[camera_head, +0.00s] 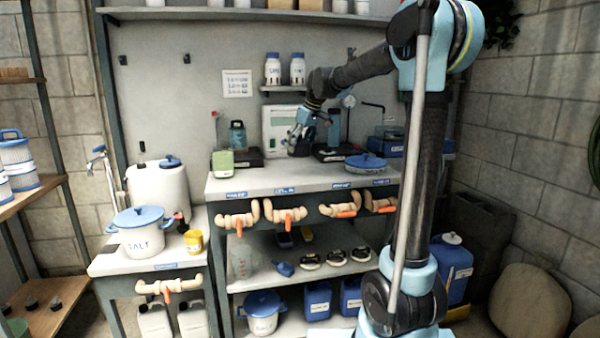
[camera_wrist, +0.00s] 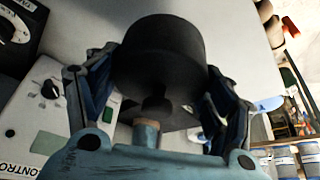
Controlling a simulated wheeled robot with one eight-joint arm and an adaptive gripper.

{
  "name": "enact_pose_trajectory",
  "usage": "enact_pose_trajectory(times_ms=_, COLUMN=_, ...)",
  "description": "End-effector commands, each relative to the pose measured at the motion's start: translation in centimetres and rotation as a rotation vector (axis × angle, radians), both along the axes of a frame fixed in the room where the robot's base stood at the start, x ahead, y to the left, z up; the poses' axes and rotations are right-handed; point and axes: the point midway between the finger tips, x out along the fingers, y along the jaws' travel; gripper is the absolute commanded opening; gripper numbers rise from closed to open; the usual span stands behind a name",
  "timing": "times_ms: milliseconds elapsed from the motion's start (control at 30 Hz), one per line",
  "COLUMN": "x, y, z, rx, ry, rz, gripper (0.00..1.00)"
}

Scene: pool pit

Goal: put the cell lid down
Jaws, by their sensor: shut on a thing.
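My gripper (camera_wrist: 158,80) is shut on a dark, round, cap-like piece (camera_wrist: 160,45), which I take to be the cell lid. One finger lies along each side of it, and a small dark knob shows on the side towards my palm. In the head view my gripper (camera_head: 299,136) is above the back of the white worktop (camera_head: 300,183), in front of the white controller box (camera_head: 281,121). The lid is small and dark there, and I cannot tell whether it touches anything beneath.
The controller box also shows in the wrist view (camera_wrist: 45,125), close beside my gripper. A blue lid-like item (camera_head: 366,161) lies at the right. The worktop's front strip is clear.

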Motion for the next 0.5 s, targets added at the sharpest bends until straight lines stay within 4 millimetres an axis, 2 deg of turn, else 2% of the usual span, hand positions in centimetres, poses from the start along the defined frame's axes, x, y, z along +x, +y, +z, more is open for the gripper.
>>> enact_pose_trajectory(times_ms=200, x=0.0, y=-0.1, z=-3.4, rx=0.000, ry=0.000, rz=-0.001, gripper=0.51)
enact_pose_trajectory(times_ms=500, x=0.0, y=-0.1, z=-5.6, rx=0.000, ry=0.000, rz=-0.001, gripper=0.51)
